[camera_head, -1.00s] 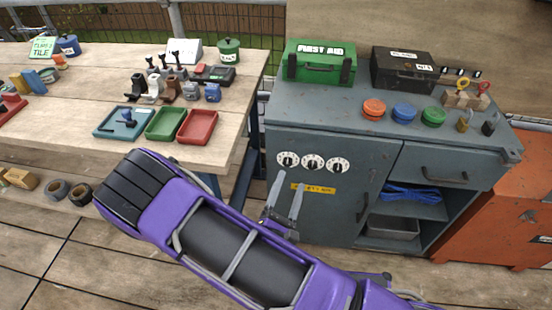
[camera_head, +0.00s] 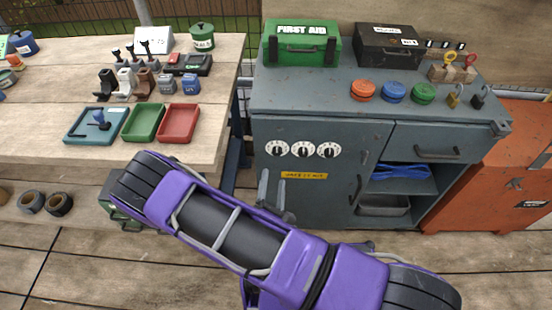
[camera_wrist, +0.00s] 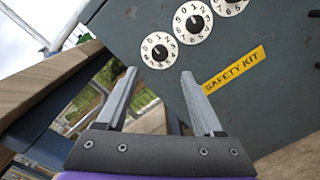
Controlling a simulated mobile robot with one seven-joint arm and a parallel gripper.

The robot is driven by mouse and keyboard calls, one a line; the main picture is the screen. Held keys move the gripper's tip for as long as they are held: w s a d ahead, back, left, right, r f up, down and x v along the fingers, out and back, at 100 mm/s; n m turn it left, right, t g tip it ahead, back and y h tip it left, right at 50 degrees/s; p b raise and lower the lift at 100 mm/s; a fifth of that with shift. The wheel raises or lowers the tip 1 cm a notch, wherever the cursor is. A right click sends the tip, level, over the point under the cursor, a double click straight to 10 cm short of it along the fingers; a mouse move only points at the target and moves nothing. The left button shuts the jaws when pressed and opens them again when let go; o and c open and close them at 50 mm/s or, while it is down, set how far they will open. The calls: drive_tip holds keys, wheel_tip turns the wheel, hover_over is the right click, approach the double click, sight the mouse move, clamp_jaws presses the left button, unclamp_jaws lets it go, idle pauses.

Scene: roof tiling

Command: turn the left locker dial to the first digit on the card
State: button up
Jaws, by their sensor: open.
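The left dial (camera_head: 277,148) is the leftmost of three round white dials with black knobs on the grey locker's front. It also shows in the wrist view (camera_wrist: 159,50), nearest my fingertips. The middle dial (camera_head: 303,149) and right dial (camera_head: 328,150) sit beside it. My gripper (camera_head: 272,183) is open and empty, just below the left dial and apart from it. In the wrist view its two fingers (camera_wrist: 158,74) point toward the left dial. A white card (camera_head: 154,40) stands at the back of the wooden table; its writing is too small to read.
A yellow "SAFETY KIT" label (camera_wrist: 233,69) lies under the dials. The grey locker (camera_head: 335,102) carries a green first aid box (camera_head: 302,45), a black case (camera_head: 398,48) and coloured discs. The wooden table (camera_head: 60,148) with trays stands left, leaving a narrow gap.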

sight(277, 154)
drive_tip(key=w, duration=0.9)
drive_tip(key=shift+d+b, duration=0.35)
drive_tip(key=shift+d, duration=0.05)
clamp_jaws()
